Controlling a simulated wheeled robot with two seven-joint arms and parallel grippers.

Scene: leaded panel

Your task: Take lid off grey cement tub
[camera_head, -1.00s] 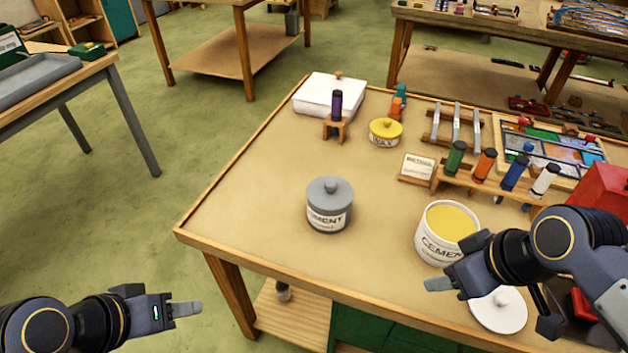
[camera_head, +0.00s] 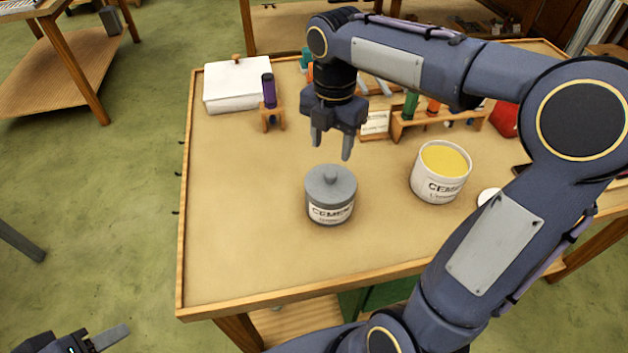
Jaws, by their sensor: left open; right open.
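The grey cement tub (camera_head: 331,211) stands upright on the workbench, left of the white tub. Its grey lid (camera_head: 331,184) with a round knob (camera_head: 331,171) sits on top. My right gripper (camera_head: 331,150) is open and points down just above and behind the knob, apart from it, with nothing between its fingers. My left gripper (camera_head: 108,338) is open and low at the bottom left, off the bench, only partly in view.
An open white cement tub (camera_head: 437,187) with yellow contents stands to the right. A white box (camera_head: 237,87), a purple tube (camera_head: 268,91) in a stand and a tube rack (camera_head: 437,123) are behind. The bench's front left is clear.

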